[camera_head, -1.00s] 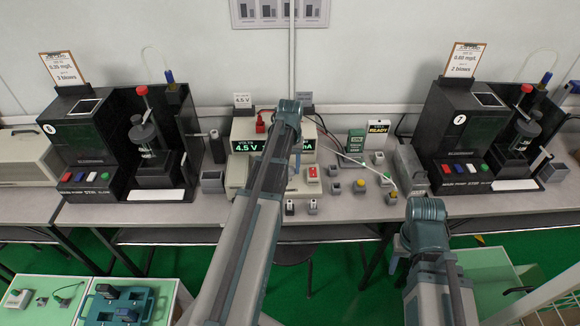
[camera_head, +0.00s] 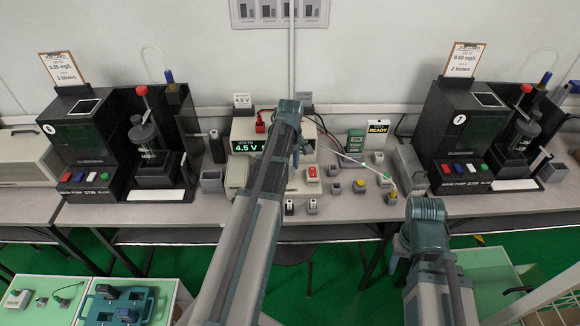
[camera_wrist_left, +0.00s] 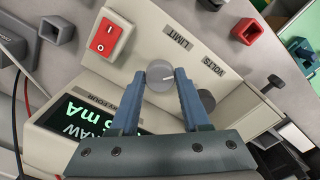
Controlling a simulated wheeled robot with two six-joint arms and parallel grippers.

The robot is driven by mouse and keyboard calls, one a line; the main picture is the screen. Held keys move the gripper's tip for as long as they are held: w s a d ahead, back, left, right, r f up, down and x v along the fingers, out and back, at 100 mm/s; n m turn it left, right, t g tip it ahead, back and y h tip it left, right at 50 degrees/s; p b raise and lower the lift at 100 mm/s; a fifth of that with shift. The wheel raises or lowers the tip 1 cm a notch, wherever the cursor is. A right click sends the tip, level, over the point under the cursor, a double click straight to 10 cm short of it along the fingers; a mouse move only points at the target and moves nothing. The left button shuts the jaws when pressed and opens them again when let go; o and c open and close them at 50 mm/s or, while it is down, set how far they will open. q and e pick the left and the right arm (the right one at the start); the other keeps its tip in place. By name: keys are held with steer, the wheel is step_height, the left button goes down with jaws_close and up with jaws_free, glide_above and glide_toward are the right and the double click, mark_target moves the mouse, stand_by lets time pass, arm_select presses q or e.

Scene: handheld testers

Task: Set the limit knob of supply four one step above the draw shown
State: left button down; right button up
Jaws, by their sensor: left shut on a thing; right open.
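The supply (camera_head: 238,170) stands mid-bench, its green display reading 4.5 V in the head view. The LIMIT knob (camera_wrist_left: 159,78) is a round grey knob with a pale pointer line, beside its LIMIT label in the left wrist view. My left gripper (camera_wrist_left: 161,82) has a fingertip on each side of this knob and is shut on it. The VOLTS knob (camera_wrist_left: 207,100) is just right of the right finger. The draw display (camera_wrist_left: 72,122) shows mA, but its figure is cut off. My right gripper (camera_head: 425,212) is over the bench's front edge; its fingers are hidden.
A red rocker switch (camera_wrist_left: 108,36) is close to the LIMIT knob. Several small grey blocks sit right of the supply, with a READY sign (camera_head: 378,127) behind. Black testers numbered 6 (camera_head: 75,140) and 7 (camera_head: 455,125) stand on either side. Cables cross the bench.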

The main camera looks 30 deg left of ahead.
mark_target(290, 169)
arm_select(q)
steer(key=shift+n, duration=0.6)
steer(key=shift+c, duration=1.9)
jaws_free()
steer(key=shift+r, duration=0.1)
step_height(290, 169, up, 14)
steer(key=p, duration=1.3)
steer(key=shift+p, duration=0.4)
steer(key=shift+f, duration=0.2)
